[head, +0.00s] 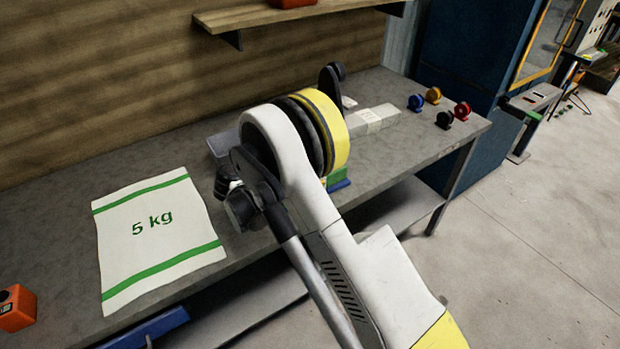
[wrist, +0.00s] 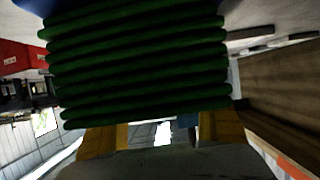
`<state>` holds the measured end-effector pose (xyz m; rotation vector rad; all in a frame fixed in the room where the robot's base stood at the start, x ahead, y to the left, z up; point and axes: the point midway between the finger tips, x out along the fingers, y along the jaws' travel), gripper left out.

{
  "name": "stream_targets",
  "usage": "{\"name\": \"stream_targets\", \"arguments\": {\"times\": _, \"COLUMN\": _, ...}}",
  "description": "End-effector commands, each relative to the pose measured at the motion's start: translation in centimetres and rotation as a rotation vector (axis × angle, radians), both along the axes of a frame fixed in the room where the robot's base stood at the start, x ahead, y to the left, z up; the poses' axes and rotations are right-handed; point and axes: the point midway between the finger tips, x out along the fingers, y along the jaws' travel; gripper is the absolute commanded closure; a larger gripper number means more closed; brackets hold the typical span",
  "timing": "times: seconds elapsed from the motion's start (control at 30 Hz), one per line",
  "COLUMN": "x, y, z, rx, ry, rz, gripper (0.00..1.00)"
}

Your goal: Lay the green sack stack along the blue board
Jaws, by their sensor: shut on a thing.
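The green sack stack (wrist: 140,62) fills the upper middle of the wrist view, its several dark green layers seen edge on. My gripper (wrist: 163,118) is shut on it, with a yellow-orange finger at each side of its near edge. In the head view my arm hides the gripper, and only a small green part of the stack (head: 338,176) shows past the yellow joint ring. A blue edge (head: 341,184), seemingly the blue board, shows just under that green part; whether they touch cannot be told. A blue patch also shows beyond the stack in the wrist view (wrist: 32,5).
A white 5 kg sack (head: 152,230) lies flat on the grey bench (head: 60,200). An orange device (head: 16,308) is at the left. Pale stacked pieces (head: 374,118) and several coloured knobs (head: 433,96) stand farther right. A wooden shelf (head: 290,14) overhangs the back.

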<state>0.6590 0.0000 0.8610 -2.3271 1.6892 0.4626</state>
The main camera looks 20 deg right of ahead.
Motion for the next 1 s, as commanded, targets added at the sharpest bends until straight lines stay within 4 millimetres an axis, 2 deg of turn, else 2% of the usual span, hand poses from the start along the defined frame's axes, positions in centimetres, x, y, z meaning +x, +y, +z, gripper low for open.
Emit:
{"name": "stream_targets", "arguments": {"times": 0.27, "x": 0.0, "y": 0.0, "z": -0.2, "rx": -0.001, "ry": 0.0, "rz": 0.0, "gripper": 0.75}}
{"name": "stream_targets", "arguments": {"times": 0.3, "x": 0.0, "y": 0.0, "z": -0.2, "rx": 0.0, "ry": 0.0, "rz": 0.0, "gripper": 0.25}}
{"name": "stream_targets", "arguments": {"times": 0.33, "x": 0.0, "y": 0.0, "z": -0.1, "rx": 0.0, "ry": 0.0, "rz": 0.0, "gripper": 0.16}}
{"name": "stream_targets", "arguments": {"times": 0.37, "x": 0.0, "y": 0.0, "z": -0.1, "rx": 0.0, "ry": 0.0, "rz": 0.0, "gripper": 0.11}}
{"name": "stream_targets", "arguments": {"times": 0.73, "x": 0.0, "y": 0.0, "z": 0.4, "rx": 0.0, "ry": 0.0, "rz": 0.0, "gripper": 0.11}}
{"name": "stream_targets", "arguments": {"times": 0.87, "x": -0.5, "y": 1.7, "z": 1.2, "rx": 0.0, "ry": 0.0, "rz": 0.002, "gripper": 0.11}}
{"name": "stream_targets", "arguments": {"times": 1.0, "x": -1.4, "y": 4.6, "z": 2.5, "rx": 0.0, "ry": 0.0, "rz": 0.004, "gripper": 0.11}}
